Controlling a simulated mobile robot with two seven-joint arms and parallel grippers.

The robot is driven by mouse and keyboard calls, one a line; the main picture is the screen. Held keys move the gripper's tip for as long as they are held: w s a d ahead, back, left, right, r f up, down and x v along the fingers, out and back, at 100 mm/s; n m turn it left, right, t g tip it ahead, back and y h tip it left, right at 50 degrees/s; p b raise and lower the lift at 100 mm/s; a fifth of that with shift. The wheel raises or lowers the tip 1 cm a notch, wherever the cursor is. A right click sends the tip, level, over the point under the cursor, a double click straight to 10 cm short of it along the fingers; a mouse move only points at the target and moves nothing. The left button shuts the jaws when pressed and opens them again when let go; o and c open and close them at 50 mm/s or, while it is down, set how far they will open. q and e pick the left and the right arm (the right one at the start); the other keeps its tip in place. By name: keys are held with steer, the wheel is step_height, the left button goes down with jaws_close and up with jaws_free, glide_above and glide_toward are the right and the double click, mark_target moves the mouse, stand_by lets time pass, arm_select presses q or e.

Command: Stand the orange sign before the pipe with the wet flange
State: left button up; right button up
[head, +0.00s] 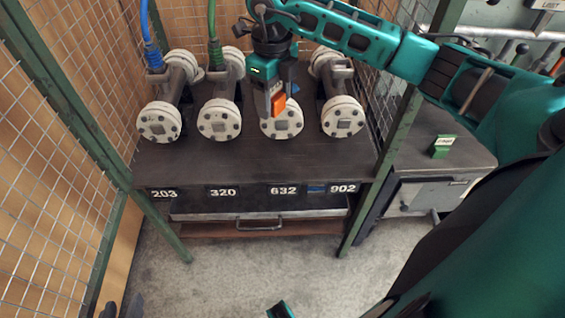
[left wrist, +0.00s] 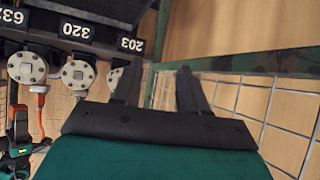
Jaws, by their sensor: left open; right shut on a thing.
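Four pipes with pale round flanges lie on the dark shelf (head: 180,160): 203 (head: 159,122), 320 (head: 219,119), 632 (head: 288,123) and 902 (head: 342,117). I cannot tell which flange is wet. My right gripper (head: 272,105) points down, shut on the small orange sign (head: 279,103). The sign is in front of the 632 flange, covering its upper part; I cannot tell if it touches anything. My left gripper is low at the left, its dark fingertips (head: 122,308) at the picture's bottom edge. In the left wrist view its fingers (left wrist: 156,88) are apart and empty.
Number plates and a small blue patch (head: 316,189) line the shelf's front edge. Green posts and wire mesh (head: 60,230) frame the bay. A blue hose (head: 150,50) and a green hose (head: 213,45) rise behind. A green block (head: 443,147) stands on the right cabinet.

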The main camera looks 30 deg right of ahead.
steer(key=m, duration=0.2)
steer(key=d+m+b, duration=0.1)
steer(key=m, duration=0.1)
steer(key=w+d+r+m, duration=0.1)
steer(key=m, duration=0.2)
arm_select(q)
steer(key=f+b, duration=0.5)
steer(key=shift+w+d+f, duration=0.25)
steer(key=shift+d, duration=0.15)
arm_select(e)
steer(key=f+m, duration=0.1)
steer(key=f, duration=0.5)
steer(key=f+m, duration=0.1)
steer(key=f, duration=0.6)
steer(key=f+m, duration=0.1)
steer(key=f, duration=0.5)
steer(key=shift+d+f+m, duration=0.15)
steer(key=shift+d+m, duration=0.25)
steer(key=shift+f, duration=0.1)
arm_select(q)
steer(key=shift+f+b, duration=0.3)
steer(key=shift+b, duration=0.15)
arm_select(e)
steer(key=shift+f, duration=0.55)
steer(key=o, duration=1.1)
arm_select(q)
steer(key=shift+a, duration=0.1)
steer(key=shift+r, duration=0.1)
arm_select(e)
steer(key=shift+r, duration=0.1)
